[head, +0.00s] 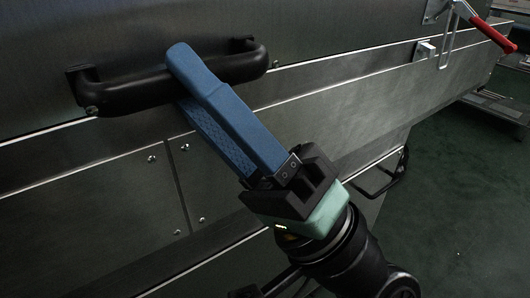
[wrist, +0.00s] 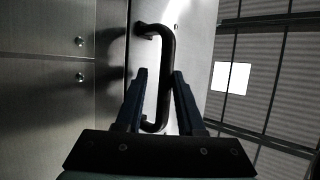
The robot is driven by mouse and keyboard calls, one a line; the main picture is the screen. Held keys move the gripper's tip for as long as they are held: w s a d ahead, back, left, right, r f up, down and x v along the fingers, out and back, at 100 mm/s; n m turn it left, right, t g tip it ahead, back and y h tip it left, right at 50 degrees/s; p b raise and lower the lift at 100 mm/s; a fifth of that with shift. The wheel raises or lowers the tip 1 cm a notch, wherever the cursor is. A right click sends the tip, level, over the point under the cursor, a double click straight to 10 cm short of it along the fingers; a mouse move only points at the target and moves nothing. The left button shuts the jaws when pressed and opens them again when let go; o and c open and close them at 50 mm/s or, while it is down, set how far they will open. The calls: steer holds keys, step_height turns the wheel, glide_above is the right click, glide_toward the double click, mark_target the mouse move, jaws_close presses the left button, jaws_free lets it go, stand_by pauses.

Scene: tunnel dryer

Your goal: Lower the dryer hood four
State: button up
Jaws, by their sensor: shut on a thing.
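The dryer hood (head: 345,40) is a dark brushed-metal panel across the top of the head view. A black bar handle (head: 125,93) is fixed to it at the left; it also shows in the wrist view (wrist: 167,60). My gripper (head: 181,74) has long blue fingers, one over and one under the handle bar, near its middle. It is shut on the handle. In the wrist view the dark fingers (wrist: 159,78) lie on either side of the bar. The hood's full extent and its number are out of view.
Below the hood is the dryer's riveted metal side (head: 100,195). A latch with a red grip (head: 490,34) is at the upper right. A dark bent bar (head: 385,178) sticks out lower right. Green floor (head: 450,210) is clear at the right.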

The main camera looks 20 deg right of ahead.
steer(key=p+v, duration=0.2)
steer(key=v, duration=1.1)
